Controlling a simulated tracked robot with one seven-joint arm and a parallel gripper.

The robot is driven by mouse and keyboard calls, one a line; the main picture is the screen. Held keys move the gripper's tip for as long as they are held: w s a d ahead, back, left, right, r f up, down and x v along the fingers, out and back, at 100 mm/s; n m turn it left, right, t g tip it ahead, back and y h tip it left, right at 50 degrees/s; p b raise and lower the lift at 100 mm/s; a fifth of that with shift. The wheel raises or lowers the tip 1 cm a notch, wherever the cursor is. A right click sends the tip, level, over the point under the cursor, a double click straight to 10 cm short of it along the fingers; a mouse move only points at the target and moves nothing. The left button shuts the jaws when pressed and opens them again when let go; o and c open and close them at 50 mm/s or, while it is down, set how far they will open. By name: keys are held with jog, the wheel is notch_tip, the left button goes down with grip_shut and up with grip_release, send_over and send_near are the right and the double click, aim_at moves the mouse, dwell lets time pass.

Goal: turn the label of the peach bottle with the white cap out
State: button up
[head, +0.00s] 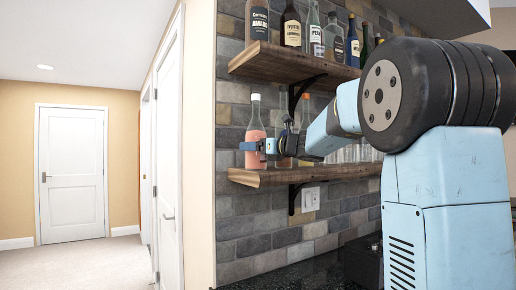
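The peach bottle (255,128) with the white cap stands upright at the left end of the lower wooden shelf (262,179). Its neck is clear and its body is peach. I see no label on the side that shows. My gripper (257,146) comes in from the right at the height of the bottle's body. A blue finger crosses in front of the bottle and reaches its left side. The other finger is not clearly visible, and I cannot tell whether the fingers press on the glass.
Another bottle with an orange cap (305,112) stands to the right on the lower shelf, partly behind my arm, with several glasses (362,153) further right. The upper shelf (285,64) holds several labelled bottles close above. Open room lies left of the shelf end.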

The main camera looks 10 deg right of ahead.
jog(key=c, duration=0.4)
jog(key=shift+a+m+t+h, duration=0.1)
jog(key=shift+m+t+h, duration=0.8)
jog(key=shift+h, duration=0.4)
jog(key=m+t+h, duration=0.1)
jog(key=m+h, duration=0.1)
jog(key=shift+h, duration=0.4)
jog(key=shift+r+m+t+h, duration=0.1)
jog(key=shift+m+t+h, duration=0.2)
jog(key=shift+m+h, duration=0.65)
jog(key=shift+h, duration=0.45)
jog(key=shift+m+h, duration=0.25)
jog(key=shift+h, duration=0.05)
jog(key=o, duration=0.8)
